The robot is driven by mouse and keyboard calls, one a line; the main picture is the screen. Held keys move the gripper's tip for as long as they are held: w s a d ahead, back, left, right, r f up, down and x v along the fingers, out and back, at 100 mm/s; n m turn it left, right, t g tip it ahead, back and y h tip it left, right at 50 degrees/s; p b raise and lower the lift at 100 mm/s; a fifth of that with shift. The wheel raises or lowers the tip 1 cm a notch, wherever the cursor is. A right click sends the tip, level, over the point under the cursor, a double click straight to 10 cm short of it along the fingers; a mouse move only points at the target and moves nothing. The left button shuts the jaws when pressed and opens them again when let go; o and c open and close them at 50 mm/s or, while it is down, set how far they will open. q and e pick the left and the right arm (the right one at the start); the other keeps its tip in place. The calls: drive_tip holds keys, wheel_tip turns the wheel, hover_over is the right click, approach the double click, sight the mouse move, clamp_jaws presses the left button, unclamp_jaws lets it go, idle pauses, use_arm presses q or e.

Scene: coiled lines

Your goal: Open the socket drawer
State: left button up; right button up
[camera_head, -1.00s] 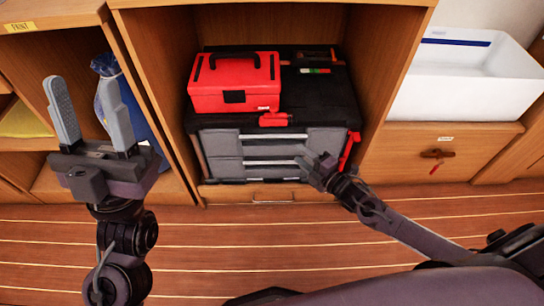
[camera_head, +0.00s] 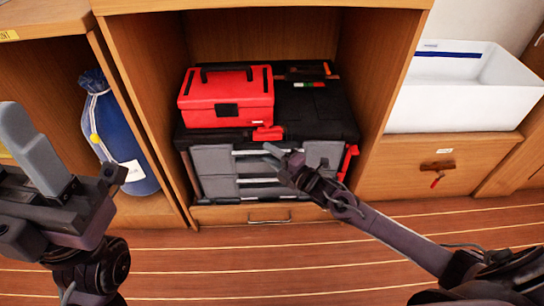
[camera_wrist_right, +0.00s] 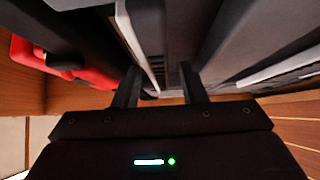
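A black and grey tool chest (camera_head: 212,170) stands in the open cabinet bay, with grey drawer fronts and silver handle strips. No label shows which is the socket drawer; all the drawers look shut. My right gripper (camera_head: 270,154) is at the top drawer front, near its silver handle (camera_head: 248,152). In the right wrist view, the fingers of my right gripper (camera_wrist_right: 162,82) are spread, with a silver strip (camera_wrist_right: 150,68) running between or just beyond them. I cannot tell whether they touch it. My left gripper (camera_head: 30,150) is at the left edge, away from the chest, with one finger visible.
A red toolbox (camera_head: 226,98) sits on the chest. A blue bag (camera_head: 118,140) stands in the left bay. A white bin (camera_head: 450,95) rests on the right cabinet. A wooden drawer (camera_head: 260,216) lies below the chest. The floor in front looks clear.

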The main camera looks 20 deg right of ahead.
clamp_jaws()
drive_tip(key=shift+s, duration=0.15)
